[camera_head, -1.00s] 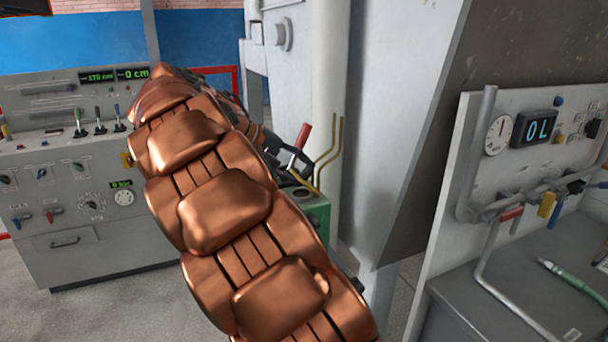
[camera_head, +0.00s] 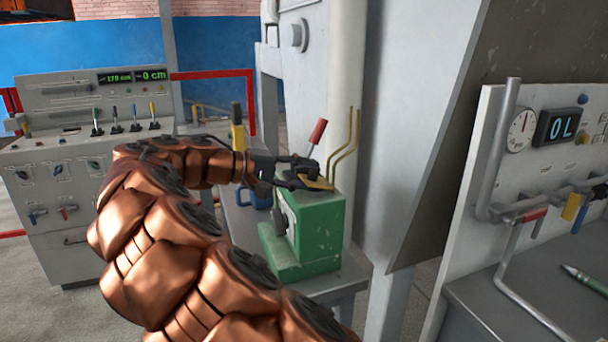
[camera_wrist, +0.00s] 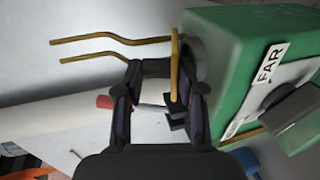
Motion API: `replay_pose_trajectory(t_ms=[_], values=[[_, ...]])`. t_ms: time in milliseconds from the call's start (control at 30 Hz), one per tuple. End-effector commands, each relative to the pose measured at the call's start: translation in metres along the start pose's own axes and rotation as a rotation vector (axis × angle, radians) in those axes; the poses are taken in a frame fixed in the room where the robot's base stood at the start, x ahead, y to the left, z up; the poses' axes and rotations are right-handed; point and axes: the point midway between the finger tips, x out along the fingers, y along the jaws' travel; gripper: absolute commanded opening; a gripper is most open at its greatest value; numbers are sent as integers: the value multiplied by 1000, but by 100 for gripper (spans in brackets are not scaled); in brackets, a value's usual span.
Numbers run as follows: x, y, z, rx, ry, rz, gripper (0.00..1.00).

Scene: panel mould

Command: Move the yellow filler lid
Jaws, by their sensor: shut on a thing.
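The yellow filler lid (camera_head: 318,184) is on top of the green box (camera_head: 318,229), by my gripper (camera_head: 304,174). In the wrist view the lid (camera_wrist: 176,52) shows as a thin yellow edge next to a grey round neck (camera_wrist: 194,62) on the green box. My gripper (camera_wrist: 162,82) is shut on the lid, with its fingertips at the lid's edge. The fingers hide part of the lid. I cannot tell whether the lid touches the neck.
A red-handled lever (camera_head: 317,132) stands close behind my gripper. Two thin yellow pipes (camera_head: 345,146) rise beside a white column (camera_head: 346,70). A control console (camera_head: 85,175) is at left, and a gauge panel (camera_head: 545,150) is at right.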

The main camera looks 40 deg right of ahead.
Motion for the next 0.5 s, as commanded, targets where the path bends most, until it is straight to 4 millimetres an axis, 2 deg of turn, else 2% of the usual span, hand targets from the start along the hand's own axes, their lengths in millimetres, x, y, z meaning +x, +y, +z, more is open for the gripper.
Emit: replay_pose_trajectory(t_ms=[467,500], values=[[-1,1,0,2,2,6,4],[-1,1,0,2,2,6,43]])
